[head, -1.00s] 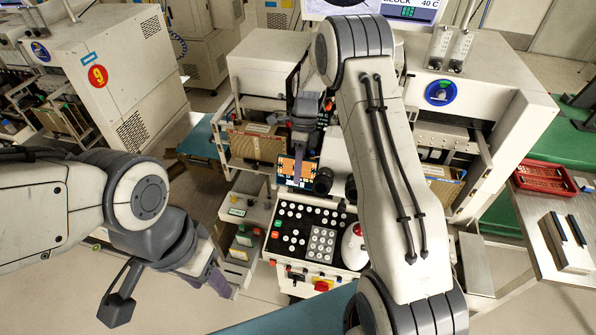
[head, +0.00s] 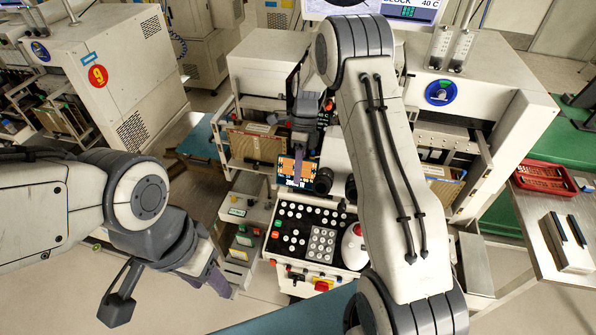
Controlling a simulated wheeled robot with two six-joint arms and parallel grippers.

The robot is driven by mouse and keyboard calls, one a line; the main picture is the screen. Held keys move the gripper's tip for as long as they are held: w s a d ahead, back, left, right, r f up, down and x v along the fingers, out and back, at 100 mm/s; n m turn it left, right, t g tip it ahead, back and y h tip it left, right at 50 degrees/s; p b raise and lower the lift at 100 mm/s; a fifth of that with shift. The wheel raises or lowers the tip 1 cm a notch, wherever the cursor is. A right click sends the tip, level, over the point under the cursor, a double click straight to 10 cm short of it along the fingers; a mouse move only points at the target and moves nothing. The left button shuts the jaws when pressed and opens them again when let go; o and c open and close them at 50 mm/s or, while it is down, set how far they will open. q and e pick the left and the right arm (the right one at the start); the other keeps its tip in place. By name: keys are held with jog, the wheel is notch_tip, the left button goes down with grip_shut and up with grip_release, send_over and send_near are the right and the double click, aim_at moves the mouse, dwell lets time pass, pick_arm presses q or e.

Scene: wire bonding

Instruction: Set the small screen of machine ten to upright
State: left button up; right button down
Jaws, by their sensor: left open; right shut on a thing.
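The small screen (head: 291,171) of the machine shows orange and blue graphics and sits just above the button panel (head: 296,232). My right gripper (head: 300,150) reaches down over the machine and is shut on the screen's upper edge. My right arm hides part of the machine, and the fingertips are small and partly hidden. The screen's exact tilt is hard to tell from above. My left gripper (head: 170,296) is open and empty, low at the left, apart from the machine.
Machine nine (head: 120,80) stands at the left. A large monitor (head: 385,8) is at the top. A red tray (head: 543,177) lies on the metal table at the right. Knobs and a red-topped trackball (head: 355,245) are close to the screen. Floor is free around my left gripper.

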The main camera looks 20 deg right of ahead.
jog(key=shift+w+r, duration=0.1)
dwell(0.3)
jog(key=t+h+b, duration=0.1)
jog(key=s+t+b, duration=0.1)
jog(key=shift+a+t+h, duration=0.3)
jog(key=shift+a+h, duration=0.1)
jog(key=shift+s+r+t+h+b, duration=0.1)
jog(key=shift+r+t+h+b, duration=0.1)
jog(key=shift+t+h+b, duration=0.15)
jog(key=c, duration=0.8)
grip_release()
jog(key=shift+c, duration=0.2)
